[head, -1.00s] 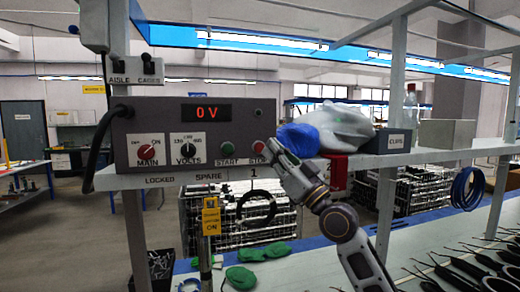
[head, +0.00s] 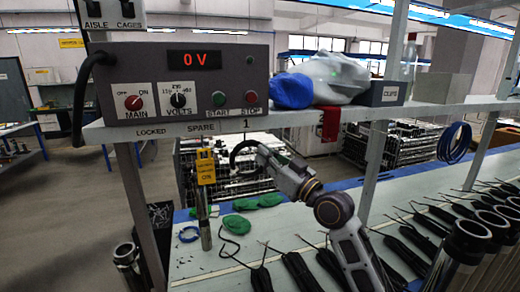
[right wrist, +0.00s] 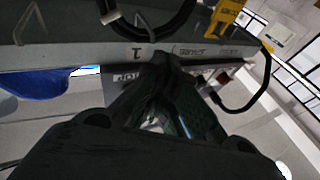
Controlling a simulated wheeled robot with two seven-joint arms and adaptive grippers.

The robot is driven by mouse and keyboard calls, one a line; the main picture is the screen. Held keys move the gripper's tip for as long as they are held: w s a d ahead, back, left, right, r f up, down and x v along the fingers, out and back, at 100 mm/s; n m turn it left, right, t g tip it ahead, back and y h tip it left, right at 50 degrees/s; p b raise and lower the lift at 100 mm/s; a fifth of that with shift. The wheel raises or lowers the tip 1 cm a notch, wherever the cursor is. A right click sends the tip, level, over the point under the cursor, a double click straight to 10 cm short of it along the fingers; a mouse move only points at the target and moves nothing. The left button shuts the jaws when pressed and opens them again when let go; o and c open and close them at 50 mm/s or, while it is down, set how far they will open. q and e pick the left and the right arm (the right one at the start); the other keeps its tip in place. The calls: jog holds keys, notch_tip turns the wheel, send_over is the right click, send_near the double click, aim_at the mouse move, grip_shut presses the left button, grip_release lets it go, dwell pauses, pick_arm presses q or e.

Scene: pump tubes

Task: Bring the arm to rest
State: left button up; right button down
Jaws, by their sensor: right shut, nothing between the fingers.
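My right gripper (head: 264,153) shows in the head view at the end of my right arm, which rises from the lower right. It is shut and empty. It is in front of the shelf front, below the power box (head: 175,85) and its STOP button (head: 251,97), near the label 1. In the right wrist view the shut fingers (right wrist: 162,62) point up toward the shelf edge with its upside-down labels. The power box display reads 0 V. My left gripper is not in view.
A black ring (head: 234,152) hangs close beside the gripper tip. Green pieces (head: 236,223) lie on the bench below. A blue coil (head: 454,143) hangs at the right.

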jog(key=s+d+f+m+g+h, duration=0.1)
jog(key=s+d+f+g+h, duration=0.15)
jog(key=f, duration=0.75)
jog(key=s+d+f+m+g+h, duration=0.1)
jog(key=s+d+f+h, duration=0.2)
jog(key=f, duration=0.7)
jog(key=s+d+f+m+g+h, duration=0.1)
jog(key=s+d+f+h, duration=0.2)
jog(key=f, duration=0.7)
jog(key=s+d+f+m+g+h, duration=0.1)
jog(key=s+d+f+g+h, duration=0.1)
jog(key=s+d+f, duration=0.45)
jog(key=s+d+f+m+g+h, duration=0.1)
jog(key=s+d+f+g+h, duration=0.2)
jog(key=s, duration=0.6)
jog(key=s+d+f+m+g+h, duration=0.1)
jog(key=s+d+f+m+g, duration=0.15)
jog(key=s+f, duration=0.45)
notch_tip(320, 180, down, 33)
jog(key=s+n, duration=0.1)
jog(key=s, duration=0.2)
jog(key=s+d+f+g, duration=0.1)
jog(key=s+d+f, duration=0.1)
jog(key=s+f, duration=0.7)
jog(key=s+d+f+g, duration=0.1)
jog(key=s+d+f, duration=0.1)
jog(key=s+f, duration=0.8)
jog(key=s, duration=0.3)
jog(key=shift+d+f, duration=0.25)
jog(key=shift+h, duration=0.25)
